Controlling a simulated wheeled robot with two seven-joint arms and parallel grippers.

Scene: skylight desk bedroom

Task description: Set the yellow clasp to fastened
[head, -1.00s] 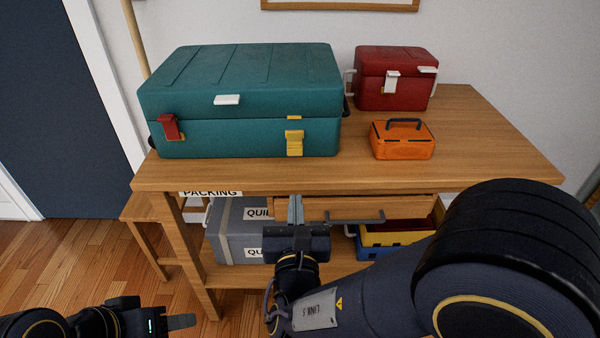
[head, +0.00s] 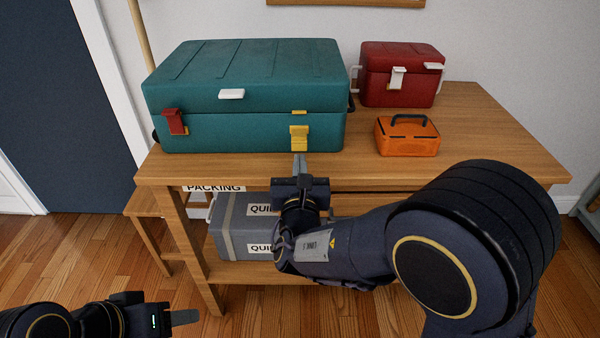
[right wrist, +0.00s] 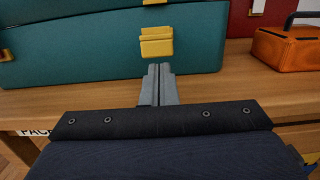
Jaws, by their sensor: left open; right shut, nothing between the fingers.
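The yellow clasp (head: 299,138) is on the front of the teal case (head: 215,132), right of its middle, hanging on the lower half. A small yellow catch (head: 299,112) sits above it at the lid seam, with a teal gap between. In the right wrist view the clasp (right wrist: 156,42) is just beyond the fingertips. My right gripper (head: 300,158) is shut and empty, pointing at the clasp from just below and in front; whether it touches cannot be told. My left gripper (head: 185,317) is open, low at the bottom left, away from the table.
The case also has a red clasp (head: 174,122) and a white one (head: 231,94). A red case (head: 385,92) and an orange box (head: 407,138) stand to the right on the wooden table (head: 480,135). A grey box (head: 230,235) is on the shelf below.

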